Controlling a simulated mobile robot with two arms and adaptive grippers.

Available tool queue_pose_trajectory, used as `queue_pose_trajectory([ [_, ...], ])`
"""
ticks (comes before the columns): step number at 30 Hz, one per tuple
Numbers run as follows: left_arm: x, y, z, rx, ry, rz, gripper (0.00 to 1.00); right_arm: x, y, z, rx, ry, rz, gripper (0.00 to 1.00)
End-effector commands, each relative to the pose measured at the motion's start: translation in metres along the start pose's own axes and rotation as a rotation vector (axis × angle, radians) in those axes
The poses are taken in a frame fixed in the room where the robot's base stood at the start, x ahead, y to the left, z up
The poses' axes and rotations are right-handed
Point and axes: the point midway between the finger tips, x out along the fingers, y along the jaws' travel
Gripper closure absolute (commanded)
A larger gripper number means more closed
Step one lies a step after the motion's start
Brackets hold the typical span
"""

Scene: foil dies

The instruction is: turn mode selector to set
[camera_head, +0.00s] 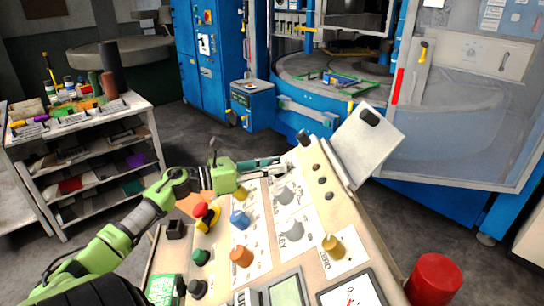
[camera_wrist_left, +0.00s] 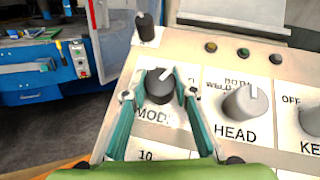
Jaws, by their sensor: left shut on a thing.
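The mode selector (camera_wrist_left: 160,86) is a dark round knob with a white pointer mark, on a white plate lettered "MOD..." in the left wrist view. Its pointer leans up and to the right; the position labels around it are too small or covered to read. My left gripper (camera_wrist_left: 157,93) has its teal fingers on either side of the knob, shut on it. In the head view the left gripper (camera_head: 281,165) reaches the far end of the sloping control panel (camera_head: 322,262), and its fingers mostly hide the knob. My right gripper is not in view.
The grey HEAD knob (camera_wrist_left: 243,103) sits just right of the mode selector, with the KEY knob (camera_wrist_left: 311,119) beyond. A black knob (camera_wrist_left: 145,27) stands behind. A red emergency button (camera_head: 201,210) and a blue knob (camera_head: 240,219) lie near my left arm. A raised panel (camera_head: 365,145) stands right.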

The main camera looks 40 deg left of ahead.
Motion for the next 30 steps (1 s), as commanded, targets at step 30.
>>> queue_pose_trajectory([
  [30, 0.002, -0.003, 0.003, -0.467, 0.002, 0.666, 0.95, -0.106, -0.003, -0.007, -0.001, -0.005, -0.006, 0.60],
])
